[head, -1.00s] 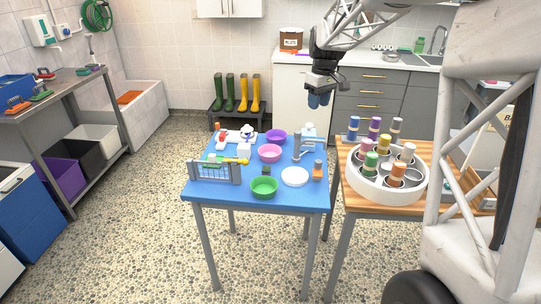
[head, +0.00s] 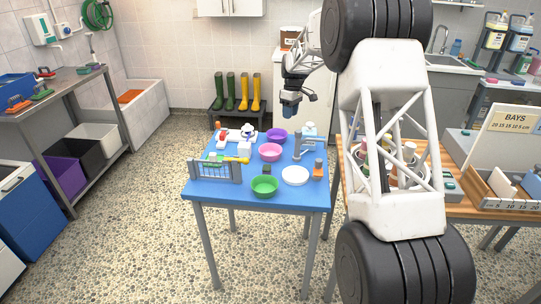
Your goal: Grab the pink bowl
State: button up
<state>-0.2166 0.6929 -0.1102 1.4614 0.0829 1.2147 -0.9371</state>
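The pink bowl (head: 270,152) stands upright on the blue table (head: 225,194), between the purple bowl (head: 276,135) behind it and the green bowl (head: 264,186) in front. My gripper (head: 291,113) hangs in the air above the back right of the blue table, up and to the right of the pink bowl in the picture. It points down and is apart from the bowl. Its fingers look bluish and small; I cannot make out the gap between them.
My arm hides much of the wooden table (head: 463,209) at right.

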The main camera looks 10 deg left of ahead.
aim_at(273, 151)
jog(key=w+a+f+n, duration=0.1)
jog(key=w+a+f, duration=0.2)
jog(key=f, duration=0.3)
jog(key=w+a+f+n+g, duration=0.1)
jog(key=w+a+f, duration=0.3)
jog(key=w+f, duration=0.1)
jog(key=shift+f+n, duration=0.3)
jog(key=shift+f, duration=0.6)
jog(key=shift+f, duration=0.1)
jog(key=shift+x, duration=1.25)
jog(key=shift+x, duration=2.55)
jog(key=shift+d, duration=0.1)
grip_shut()
